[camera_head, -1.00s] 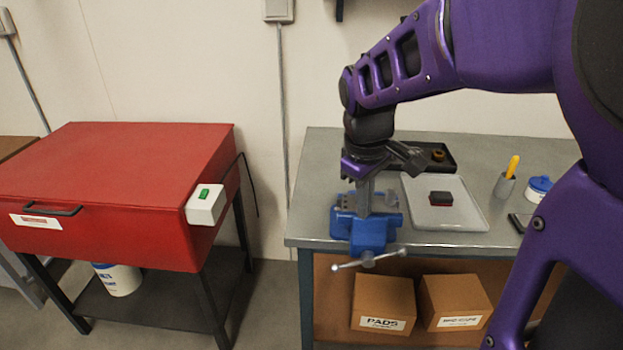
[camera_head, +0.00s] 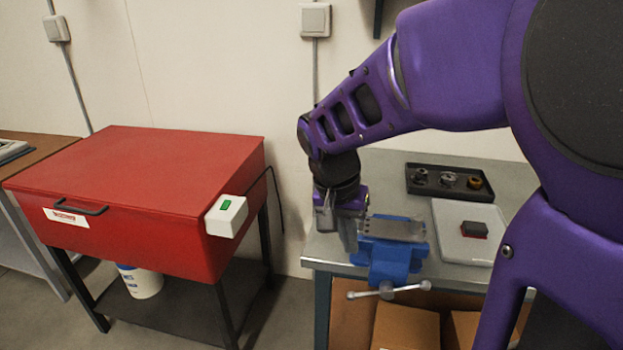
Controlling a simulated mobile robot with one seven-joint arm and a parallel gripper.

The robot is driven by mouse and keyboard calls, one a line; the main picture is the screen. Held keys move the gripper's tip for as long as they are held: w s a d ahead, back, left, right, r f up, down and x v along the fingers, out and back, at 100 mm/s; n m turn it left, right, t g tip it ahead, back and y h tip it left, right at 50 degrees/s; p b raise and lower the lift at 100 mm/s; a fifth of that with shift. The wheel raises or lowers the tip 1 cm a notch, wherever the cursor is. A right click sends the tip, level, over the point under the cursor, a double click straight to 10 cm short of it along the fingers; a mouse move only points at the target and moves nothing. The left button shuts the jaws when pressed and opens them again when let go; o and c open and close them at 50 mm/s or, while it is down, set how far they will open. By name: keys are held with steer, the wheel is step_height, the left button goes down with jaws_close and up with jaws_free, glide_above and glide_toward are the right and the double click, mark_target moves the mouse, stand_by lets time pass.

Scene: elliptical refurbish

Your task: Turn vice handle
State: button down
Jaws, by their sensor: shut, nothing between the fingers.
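The blue vice (camera_head: 392,262) is mounted at the front left edge of the grey workbench. Its silver handle bar (camera_head: 388,291) lies roughly level in front of the bench edge, below the vice body. A flat metal piece (camera_head: 395,229) lies at the top of the vice, and I cannot tell whether it is clamped. My gripper (camera_head: 348,243) is shut and empty. It points down just left of the vice's upper part, above and behind the handle and apart from it. Whether it touches the vice is unclear.
A black tray (camera_head: 408,185) with small parts and a pale tray (camera_head: 443,245) with a dark red-and-black block (camera_head: 474,229) sit on the workbench (camera_head: 340,255). A red cabinet (camera_head: 140,185) with a white switch box (camera_head: 226,216) stands left. Cardboard boxes (camera_head: 405,328) are below.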

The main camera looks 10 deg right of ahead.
steer(key=b, duration=0.1)
glide_above(360, 295)
steer(key=w+a, duration=0.1)
steer(key=w, duration=0.1)
step_height(360, 295, down, 8)
steer(key=r, duration=0.1)
steer(key=shift+s+d+f, duration=0.15)
steer(key=shift+s+f, duration=0.2)
steer(key=shift+f, duration=0.25)
steer(key=shift+s+d+f, duration=0.1)
steer(key=shift+s+f, duration=0.2)
steer(key=shift+f, duration=0.25)
steer(key=shift+s+d+f, duration=0.15)
steer(key=shift+s+f, duration=0.05)
steer(key=shift+f, duration=0.25)
steer(key=shift+f+b, duration=0.1)
steer(key=shift+b, duration=0.2)
steer(key=shift+s+f+b, duration=0.15)
steer(key=shift+f+b, duration=0.7)
steer(key=shift+b, duration=0.25)
steer(key=shift+r, duration=0.25)
